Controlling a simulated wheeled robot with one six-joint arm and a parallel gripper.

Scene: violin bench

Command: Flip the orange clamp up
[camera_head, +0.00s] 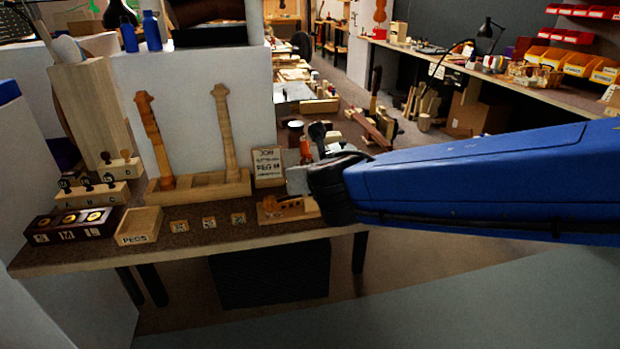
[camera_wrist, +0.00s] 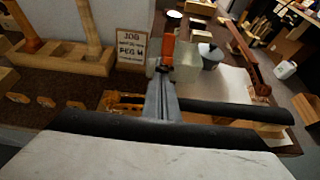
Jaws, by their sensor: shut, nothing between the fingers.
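The orange clamp (camera_head: 305,148) shows as a small upright orange piece near the right end of the bench, just above and behind my gripper (camera_head: 292,179). In the wrist view, the orange clamp (camera_wrist: 168,48) stands upright directly beyond the grey fingers of my gripper (camera_wrist: 164,75). The fingers are shut and empty. Their tips overlap the lower part of the clamp in the picture; I cannot tell whether they touch it. The clamp's base is hidden behind my gripper.
A job card (camera_head: 268,166) stands left of the clamp. A light wooden piece with holes (camera_head: 287,208) lies below my gripper. A wooden rack with two violin necks (camera_head: 200,190), a PEGS box (camera_head: 139,226) and small labelled tiles (camera_head: 209,222) are farther left. Free room lies before the bench.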

